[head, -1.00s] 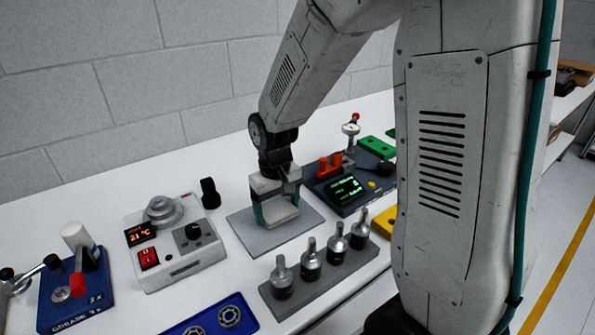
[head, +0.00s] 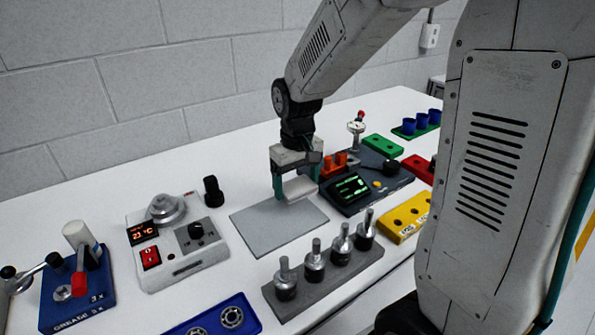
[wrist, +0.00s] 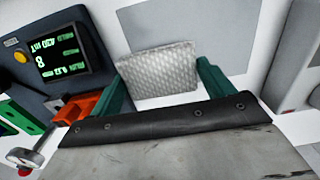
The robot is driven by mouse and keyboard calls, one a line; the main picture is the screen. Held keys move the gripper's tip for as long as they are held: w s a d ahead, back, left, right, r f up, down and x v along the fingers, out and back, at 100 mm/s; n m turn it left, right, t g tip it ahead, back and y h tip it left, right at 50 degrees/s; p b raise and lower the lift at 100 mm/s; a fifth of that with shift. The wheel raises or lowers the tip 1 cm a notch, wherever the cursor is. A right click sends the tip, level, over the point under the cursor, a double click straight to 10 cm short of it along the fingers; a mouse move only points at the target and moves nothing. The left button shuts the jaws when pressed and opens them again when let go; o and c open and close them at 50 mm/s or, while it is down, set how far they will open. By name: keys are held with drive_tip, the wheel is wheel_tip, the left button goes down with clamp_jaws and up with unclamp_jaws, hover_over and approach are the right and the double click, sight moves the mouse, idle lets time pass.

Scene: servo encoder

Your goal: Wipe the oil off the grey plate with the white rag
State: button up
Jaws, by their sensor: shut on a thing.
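My gripper (head: 298,186) has its teal fingers shut on the white rag (head: 299,188), a pale folded pad. It holds the rag at the back right corner of the grey plate (head: 272,232); I cannot tell whether the rag touches the plate. In the wrist view the textured rag (wrist: 158,70) sits between the two teal fingers, and part of the grey plate (wrist: 190,22) shows beyond it. No oil shows clearly on the visible part of the plate.
A dark console with a green display (head: 352,188) stands close right of the gripper. A grey rack of metal tools (head: 325,275) lies in front of the plate. A white heater unit (head: 180,250) stands to the left.

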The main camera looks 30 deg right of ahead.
drive_tip(key=shift+r, duration=1.45)
